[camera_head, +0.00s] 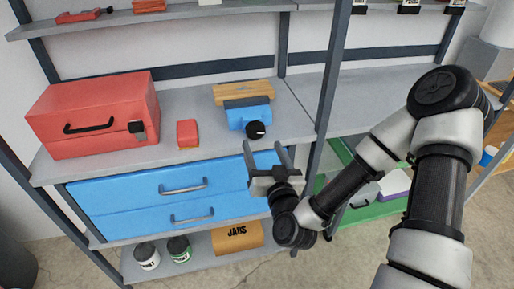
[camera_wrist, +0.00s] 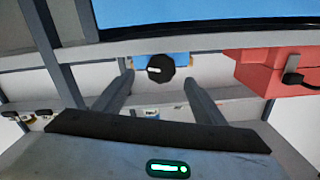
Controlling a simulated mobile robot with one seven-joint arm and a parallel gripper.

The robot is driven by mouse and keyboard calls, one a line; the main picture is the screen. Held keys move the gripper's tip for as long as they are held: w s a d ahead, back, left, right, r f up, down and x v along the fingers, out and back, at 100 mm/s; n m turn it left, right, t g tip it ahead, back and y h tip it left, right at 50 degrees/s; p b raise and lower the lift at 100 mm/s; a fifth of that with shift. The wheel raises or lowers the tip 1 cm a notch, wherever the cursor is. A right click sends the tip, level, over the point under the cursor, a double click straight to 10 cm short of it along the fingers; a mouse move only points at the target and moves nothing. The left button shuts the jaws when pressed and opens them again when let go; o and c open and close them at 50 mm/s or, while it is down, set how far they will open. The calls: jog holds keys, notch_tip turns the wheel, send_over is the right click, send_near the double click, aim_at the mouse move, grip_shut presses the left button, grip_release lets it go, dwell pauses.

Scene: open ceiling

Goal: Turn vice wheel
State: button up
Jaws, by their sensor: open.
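The vice (camera_head: 247,113) is blue and sits on the grey shelf top, in front of an orange-tan wooden piece. Its black round wheel (camera_head: 255,129) faces the front edge, and in the wrist view the wheel (camera_wrist: 160,67) shows a white mark. My gripper (camera_head: 265,150) is open and empty, in front of the shelf edge just below and right of the wheel in the head view. In the wrist view the wheel appears between my two gripper fingers (camera_wrist: 160,92), with no finger seen touching it.
A red toolbox (camera_head: 95,110) and a small red box (camera_head: 187,133) stand left of the vice. Blue drawers (camera_head: 150,205) are below. A dark shelf post (camera_head: 328,100) rises right of the vice.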

aim_at(256, 133)
jog(key=shift+b+x, duration=3.05)
jog(key=shift+x, duration=0.25)
jog(key=shift+a, duration=0.1)
jog(key=shift+c, duration=0.2)
